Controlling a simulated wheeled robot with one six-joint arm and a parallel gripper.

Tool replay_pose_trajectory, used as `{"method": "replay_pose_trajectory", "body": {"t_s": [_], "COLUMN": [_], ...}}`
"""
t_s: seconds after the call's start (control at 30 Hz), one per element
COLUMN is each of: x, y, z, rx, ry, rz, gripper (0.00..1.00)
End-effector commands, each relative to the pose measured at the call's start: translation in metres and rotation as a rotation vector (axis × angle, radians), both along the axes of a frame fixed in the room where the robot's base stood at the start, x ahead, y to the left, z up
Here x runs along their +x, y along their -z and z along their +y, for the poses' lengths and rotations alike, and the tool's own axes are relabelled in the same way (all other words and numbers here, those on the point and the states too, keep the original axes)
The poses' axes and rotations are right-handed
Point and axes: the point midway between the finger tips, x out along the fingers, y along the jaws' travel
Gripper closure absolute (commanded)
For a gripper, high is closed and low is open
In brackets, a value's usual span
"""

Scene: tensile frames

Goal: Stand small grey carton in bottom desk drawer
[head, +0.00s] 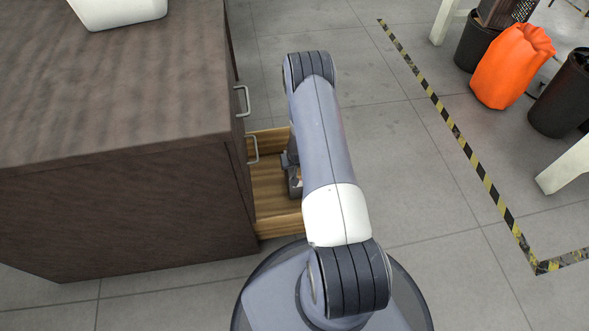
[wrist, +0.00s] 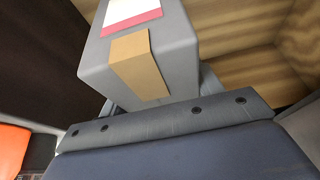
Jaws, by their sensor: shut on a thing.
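A small grey carton (wrist: 181,60) with a tan tape strip and a white and red label fills the upper middle of the wrist view. My gripper (wrist: 155,100) is shut on it, with the fingers mostly hidden beside and behind it. In the head view my gripper (head: 294,182) is over the open bottom drawer (head: 268,188) of the dark wooden desk (head: 120,150), partly behind my arm. The carton cannot be made out there. The drawer's pale wood also shows behind the carton in the wrist view (wrist: 235,40). Whether the carton touches the drawer floor I cannot tell.
An upper drawer handle (head: 243,101) sticks out above the open drawer. A white container (head: 118,12) stands on the desk top. An orange bag (head: 511,66) and dark bins (head: 563,95) stand at the right, beyond the striped floor tape (head: 470,160). The floor between is clear.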

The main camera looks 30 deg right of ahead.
Motion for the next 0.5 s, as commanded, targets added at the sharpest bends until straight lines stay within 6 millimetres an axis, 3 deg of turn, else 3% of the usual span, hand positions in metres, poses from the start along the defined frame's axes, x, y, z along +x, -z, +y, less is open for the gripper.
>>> {"method": "replay_pose_trajectory", "body": {"t_s": [0.1, 0.47, 0.5], "x": [0.0002, 0.0004, 0.0000], "y": [0.0169, 0.0200, 0.0188], "z": [0.0000, 0.0000, 0.0001], "rx": [0.000, 0.000, 0.000], "ry": [0.000, 0.000, 0.000], "rz": [-0.001, -0.001, -0.001], "gripper": [0.89, 0.89, 0.36]}}
